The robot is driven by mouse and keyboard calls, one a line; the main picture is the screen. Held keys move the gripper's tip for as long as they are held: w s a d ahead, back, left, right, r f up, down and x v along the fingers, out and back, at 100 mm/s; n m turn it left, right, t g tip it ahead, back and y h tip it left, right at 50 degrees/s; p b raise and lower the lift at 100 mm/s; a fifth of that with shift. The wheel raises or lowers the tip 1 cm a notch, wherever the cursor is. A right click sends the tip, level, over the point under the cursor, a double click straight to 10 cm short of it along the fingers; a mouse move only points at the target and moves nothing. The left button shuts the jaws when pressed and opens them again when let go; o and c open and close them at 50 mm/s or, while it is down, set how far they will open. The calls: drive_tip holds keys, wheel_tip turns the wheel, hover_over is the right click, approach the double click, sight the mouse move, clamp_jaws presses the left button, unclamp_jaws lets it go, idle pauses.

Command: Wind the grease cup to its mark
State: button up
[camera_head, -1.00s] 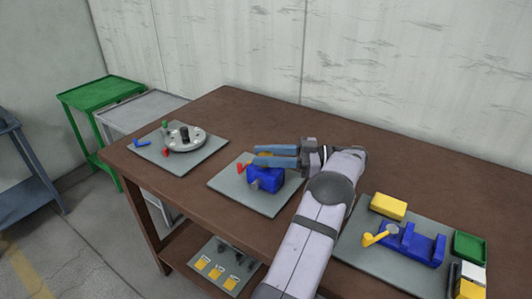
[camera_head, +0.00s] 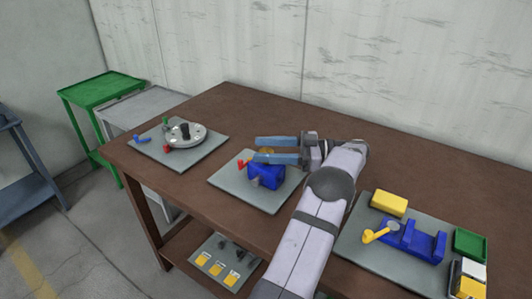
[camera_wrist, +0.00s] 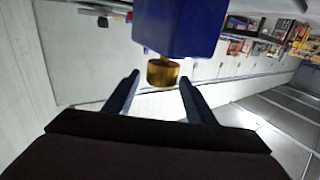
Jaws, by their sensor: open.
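The brass grease cup (camera_wrist: 162,72) sits on the end of a blue block (camera_wrist: 178,25) in the wrist view. In the head view the cup (camera_head: 266,150) is partly hidden by my fingers, and the blue block (camera_head: 265,175) stands on a grey plate (camera_head: 285,198). My gripper (camera_head: 256,149) is open, its two blue-grey fingers reaching left over the block. In the wrist view my gripper (camera_wrist: 159,80) has a fingertip on either side of the cup, with visible gaps. I cannot make out the mark. A small red part (camera_head: 243,163) shows beside the block.
A plate at left holds a grey disc (camera_head: 186,137) with a black knob. A plate at right holds a blue fixture (camera_head: 412,242) with a yellow lever (camera_head: 375,236) and a yellow block (camera_head: 388,203). Small bins (camera_head: 470,244) stand at the right. The brown table (camera_head: 235,105) is clear behind.

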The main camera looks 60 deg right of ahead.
sight(266, 151)
wheel_tip(266, 151, up, 9)
drive_tip(key=shift+f+p, duration=0.1)
drive_tip(key=shift+p, duration=0.4)
